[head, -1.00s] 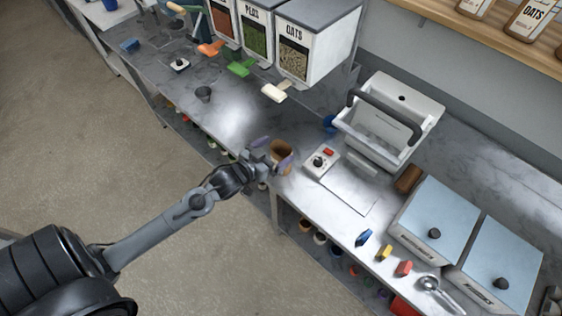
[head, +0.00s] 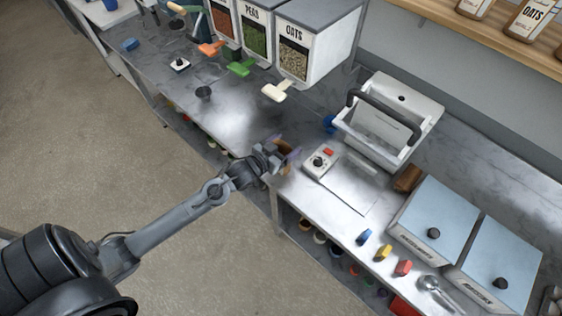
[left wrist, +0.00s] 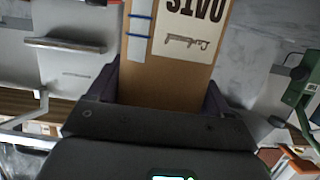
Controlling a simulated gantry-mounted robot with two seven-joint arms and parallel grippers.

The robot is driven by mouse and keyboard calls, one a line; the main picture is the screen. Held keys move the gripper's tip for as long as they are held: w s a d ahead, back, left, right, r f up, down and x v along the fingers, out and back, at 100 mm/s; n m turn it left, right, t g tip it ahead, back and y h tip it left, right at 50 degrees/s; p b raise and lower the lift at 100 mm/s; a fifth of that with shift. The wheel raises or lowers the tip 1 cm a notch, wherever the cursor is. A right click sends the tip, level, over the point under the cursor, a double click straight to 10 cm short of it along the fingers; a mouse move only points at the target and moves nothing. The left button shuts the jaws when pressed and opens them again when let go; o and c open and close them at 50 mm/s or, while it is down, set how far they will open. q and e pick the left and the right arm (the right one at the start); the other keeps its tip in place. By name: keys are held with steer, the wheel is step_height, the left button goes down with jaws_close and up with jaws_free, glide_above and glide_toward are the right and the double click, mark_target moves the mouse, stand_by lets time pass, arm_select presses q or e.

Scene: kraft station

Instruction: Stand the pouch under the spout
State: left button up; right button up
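My left gripper (head: 281,149) is shut on a brown kraft pouch (head: 285,145), above the counter's front edge. In the head view the fingers hide most of the pouch. In the left wrist view the pouch (left wrist: 150,75) stands between the two dark fingers, with an upside-down label that seems to read OATS. Three white dispensers stand at the back: the oats dispenser (head: 318,40), the peas dispenser (head: 257,33) and one with orange-red contents (head: 222,20). Their spouts have a cream handle (head: 275,92), a green handle (head: 242,68) and an orange handle (head: 211,48). My right gripper is out of view.
A small scale-like plate (head: 352,188) with a control box (head: 319,162) lies right of the gripper. Behind it stands a white machine with a dark handle (head: 385,118). The counter (head: 235,115) below the spouts is mostly clear.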

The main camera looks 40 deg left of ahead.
arm_select(q)
steer(key=c, duration=0.7)
steer(key=shift+o, duration=0.2)
steer(key=shift+r, duration=0.1)
